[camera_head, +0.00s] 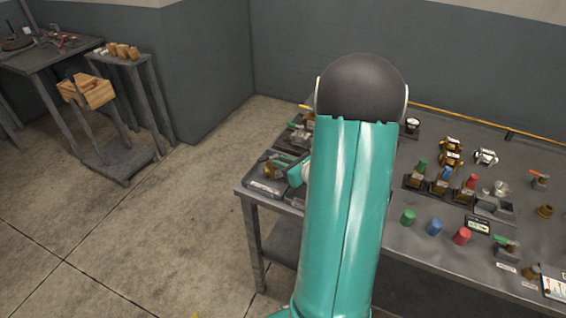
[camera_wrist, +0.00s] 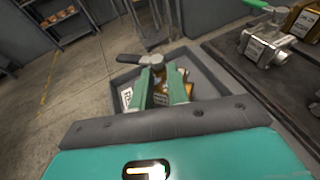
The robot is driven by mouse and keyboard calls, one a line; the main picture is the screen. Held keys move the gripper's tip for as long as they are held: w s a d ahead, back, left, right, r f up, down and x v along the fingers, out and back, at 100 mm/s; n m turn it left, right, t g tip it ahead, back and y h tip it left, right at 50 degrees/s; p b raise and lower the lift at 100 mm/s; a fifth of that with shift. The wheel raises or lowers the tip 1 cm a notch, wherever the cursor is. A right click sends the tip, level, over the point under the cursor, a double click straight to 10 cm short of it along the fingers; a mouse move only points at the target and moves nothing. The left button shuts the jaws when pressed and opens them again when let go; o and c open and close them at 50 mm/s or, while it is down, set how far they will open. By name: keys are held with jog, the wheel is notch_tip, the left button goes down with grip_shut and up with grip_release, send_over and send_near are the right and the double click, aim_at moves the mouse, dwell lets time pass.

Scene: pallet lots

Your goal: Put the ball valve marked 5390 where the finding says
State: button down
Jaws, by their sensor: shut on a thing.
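My gripper (camera_wrist: 163,80) is shut on a brass ball valve (camera_wrist: 160,98) with a dark lever (camera_wrist: 152,60) above the fingers. The valve is low in or just over a grey tray (camera_wrist: 205,72) with a white label (camera_wrist: 127,97) that I cannot read fully. I cannot tell whether the valve touches the tray floor, and I cannot read its mark. In the head view the valve (camera_head: 274,170) shows at the tray (camera_head: 265,187) on the table's near left corner. My arm hides most of the gripper there.
A valve with a green lever (camera_wrist: 258,50) sits in the neighbouring tray. Right of my arm, the table (camera_head: 400,240) carries green, blue and red caps (camera_head: 462,236), several valves and fittings, and a small display (camera_head: 478,226). A wooden crate (camera_head: 87,91) is at a stand on the left. The floor between is clear.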

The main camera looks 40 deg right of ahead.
jog(key=shift+f, duration=0.1)
jog(key=c, duration=1.4)
grip_release()
jog(key=shift+o, duration=0.2)
